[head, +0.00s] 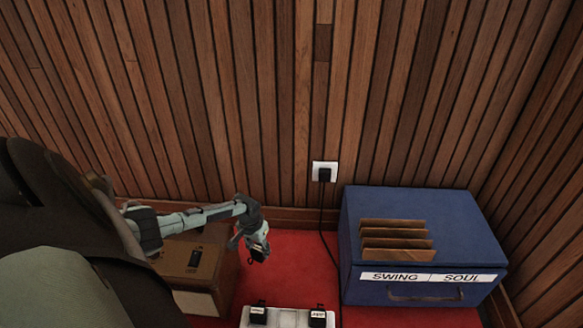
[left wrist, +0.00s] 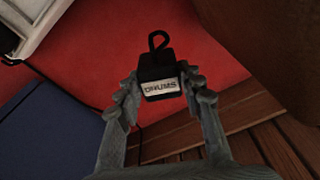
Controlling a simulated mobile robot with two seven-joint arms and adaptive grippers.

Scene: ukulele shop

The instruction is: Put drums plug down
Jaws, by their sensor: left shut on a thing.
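The drums plug (left wrist: 160,78) is a small black block with a white label reading DRUMS and a black loop on its end. My left gripper (left wrist: 160,92) is shut on it, one finger on each side. In the head view the left gripper (head: 252,240) holds the dark drums plug (head: 259,247) above the red carpet, between the brown box and the blue case. I cannot tell how high above the carpet it is. My right gripper is not in view.
A white power strip (head: 283,317) with black labelled plugs lies at the bottom. A blue case (head: 410,240) labelled SWING and SOUL stands right. A wall outlet (head: 324,171) has a black plug and cable. A brown box (head: 190,265) stands left. Red carpet (head: 290,270) is clear between.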

